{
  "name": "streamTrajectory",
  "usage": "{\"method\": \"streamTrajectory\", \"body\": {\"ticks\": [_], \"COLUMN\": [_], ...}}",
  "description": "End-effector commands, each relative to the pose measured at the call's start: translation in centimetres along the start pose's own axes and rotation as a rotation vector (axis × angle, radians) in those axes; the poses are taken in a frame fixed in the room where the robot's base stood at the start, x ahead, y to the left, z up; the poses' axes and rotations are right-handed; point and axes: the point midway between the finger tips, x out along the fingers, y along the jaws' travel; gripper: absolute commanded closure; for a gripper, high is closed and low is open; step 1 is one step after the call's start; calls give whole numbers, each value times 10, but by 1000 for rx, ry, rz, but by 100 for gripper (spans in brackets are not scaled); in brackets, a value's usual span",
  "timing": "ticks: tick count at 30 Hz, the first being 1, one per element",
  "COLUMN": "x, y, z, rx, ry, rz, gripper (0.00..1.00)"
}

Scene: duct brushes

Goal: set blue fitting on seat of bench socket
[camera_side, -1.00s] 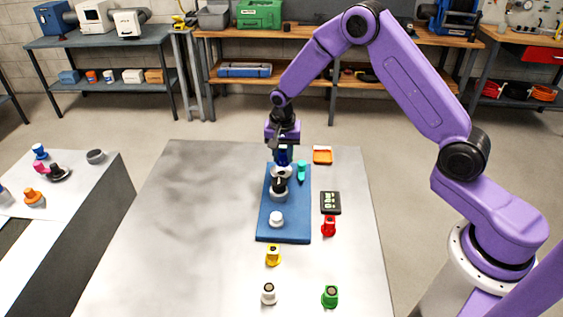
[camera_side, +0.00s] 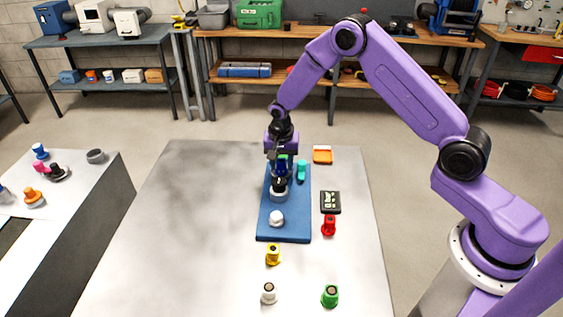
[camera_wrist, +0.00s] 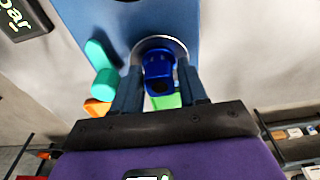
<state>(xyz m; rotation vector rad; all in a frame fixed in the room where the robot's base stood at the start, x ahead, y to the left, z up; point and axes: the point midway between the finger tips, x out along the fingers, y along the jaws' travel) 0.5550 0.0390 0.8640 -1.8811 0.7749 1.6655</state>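The blue fitting (camera_wrist: 160,70) is between the two fingers of my gripper (camera_wrist: 160,85) in the wrist view, and the gripper looks shut on it. A grey round rim (camera_wrist: 147,43) on the blue board shows behind the fitting. In the side view my gripper (camera_side: 281,168) is low over the far part of the blue board (camera_side: 293,234). The seat under it is hidden there, so I cannot tell whether the fitting touches it. A green patch (camera_wrist: 166,101) shows below the fitting in the wrist view; I cannot tell what it belongs to.
On the board are a black piece in a grey ring (camera_side: 279,195) and a white dome (camera_side: 276,218). A teal piece (camera_side: 301,170) is close right of my gripper. An orange tray (camera_side: 322,156), a dark panel (camera_side: 330,202) and a red fitting (camera_side: 328,226) lie right of the board.

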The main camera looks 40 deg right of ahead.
Motion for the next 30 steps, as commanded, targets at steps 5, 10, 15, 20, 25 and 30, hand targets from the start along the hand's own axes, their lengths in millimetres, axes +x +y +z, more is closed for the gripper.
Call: {"method": "streamTrajectory", "body": {"ticks": [5, 10, 15, 20, 25, 30], "x": [-6, -29, -63, -93, -114, -123], "y": [0, -1, -1, -1, -1, 0], "z": [0, -1, 0, -1, 0, 0], "rx": [0, -1, 0, -1, 0, 0], "ry": [1, 2, 2, 3, 1, 0], "rz": [-1, -4, -4, -4, -2, 0], "gripper": [43, 43, 43, 43, 43, 43]}}
